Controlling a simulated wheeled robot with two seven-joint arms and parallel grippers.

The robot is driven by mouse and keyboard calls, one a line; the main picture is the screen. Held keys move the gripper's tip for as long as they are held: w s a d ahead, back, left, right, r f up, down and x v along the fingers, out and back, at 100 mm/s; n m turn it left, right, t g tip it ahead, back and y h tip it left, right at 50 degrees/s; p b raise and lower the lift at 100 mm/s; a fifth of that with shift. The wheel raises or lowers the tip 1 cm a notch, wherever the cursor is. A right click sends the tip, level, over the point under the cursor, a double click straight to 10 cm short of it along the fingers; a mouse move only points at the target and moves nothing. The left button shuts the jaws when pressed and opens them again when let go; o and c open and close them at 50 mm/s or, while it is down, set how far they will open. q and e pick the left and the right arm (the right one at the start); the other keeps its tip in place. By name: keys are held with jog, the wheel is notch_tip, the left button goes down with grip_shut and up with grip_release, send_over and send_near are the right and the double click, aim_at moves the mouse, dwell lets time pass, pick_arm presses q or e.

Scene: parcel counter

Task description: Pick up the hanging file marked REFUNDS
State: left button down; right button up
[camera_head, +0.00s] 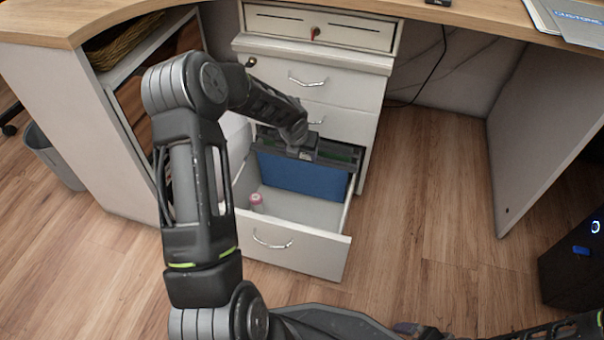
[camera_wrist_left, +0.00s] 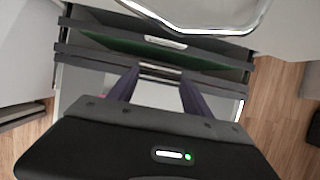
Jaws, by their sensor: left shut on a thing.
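A blue hanging file (camera_head: 300,181) with a dark top bar is upright at the back of the open lower drawer (camera_head: 310,250). My left gripper (camera_head: 302,152) reaches down from above and is shut on its top bar. In the left wrist view my left gripper (camera_wrist_left: 160,88) has its two fingers at the front bar, one each side of a small pale label (camera_wrist_left: 160,70). A green hanging file (camera_wrist_left: 150,48) is just behind it. The label writing is too small to read. Part of my right arm shows at the bottom edge of the head view; its jaws are unclear.
A pink-capped bottle (camera_head: 256,202) stands in the front left of the drawer. A grey bin (camera_head: 52,158) is at the left and a dark box (camera_head: 575,255) at the right. The floor between is clear.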

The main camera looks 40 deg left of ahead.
pick_arm(q)
jog(key=shift+r, duration=0.1)
notch_tip(320, 180, up, 28)
jog(key=p, duration=1.4)
pick_arm(e)
notch_tip(320, 180, up, 14)
jog(key=s, duration=0.2)
jog(key=shift+s+a+g, duration=0.3)
jog(key=shift+a+g, duration=0.05)
jog(key=shift+g, duration=0.05)
